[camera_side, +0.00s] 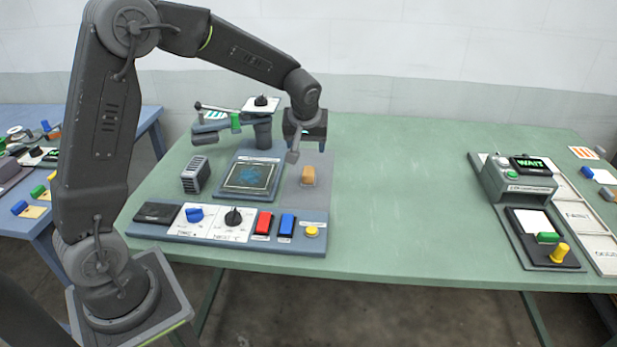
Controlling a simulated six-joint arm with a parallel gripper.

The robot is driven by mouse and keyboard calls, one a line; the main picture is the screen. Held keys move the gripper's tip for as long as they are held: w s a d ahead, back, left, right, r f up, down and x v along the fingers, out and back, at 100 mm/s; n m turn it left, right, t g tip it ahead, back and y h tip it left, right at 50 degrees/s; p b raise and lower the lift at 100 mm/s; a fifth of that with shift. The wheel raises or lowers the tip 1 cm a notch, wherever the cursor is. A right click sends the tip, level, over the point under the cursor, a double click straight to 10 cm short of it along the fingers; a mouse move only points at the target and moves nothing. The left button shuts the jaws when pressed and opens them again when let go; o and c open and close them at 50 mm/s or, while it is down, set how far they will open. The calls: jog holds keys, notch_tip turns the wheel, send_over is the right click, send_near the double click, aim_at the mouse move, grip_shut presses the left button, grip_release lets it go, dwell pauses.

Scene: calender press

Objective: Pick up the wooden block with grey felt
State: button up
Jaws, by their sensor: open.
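A small tan wooden block (308,176) stands on a grey plate at the right side of the press station. Its grey felt is too small to make out clearly. My gripper (292,157) hangs above and slightly left of the block in the picture, pointing down. It is open and apart from the block, with nothing visible in it. The exact gap between its fingers is hard to see at this size.
The press (262,130) with its swung arm stands behind a dark square plate (249,177). A control panel (180,232) with knobs and red, blue and yellow buttons lies in front. A grey vented box (196,175) stands left. The table's middle (400,200) is clear; a labelled machine (518,180) stands right.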

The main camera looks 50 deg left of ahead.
aim_at(309, 170)
jog(key=x, duration=0.8)
jog(key=shift+x, duration=2.65)
jog(key=shift+w+a, duration=0.1)
jog(key=c, duration=1)
jog(key=shift+r, duration=0.15)
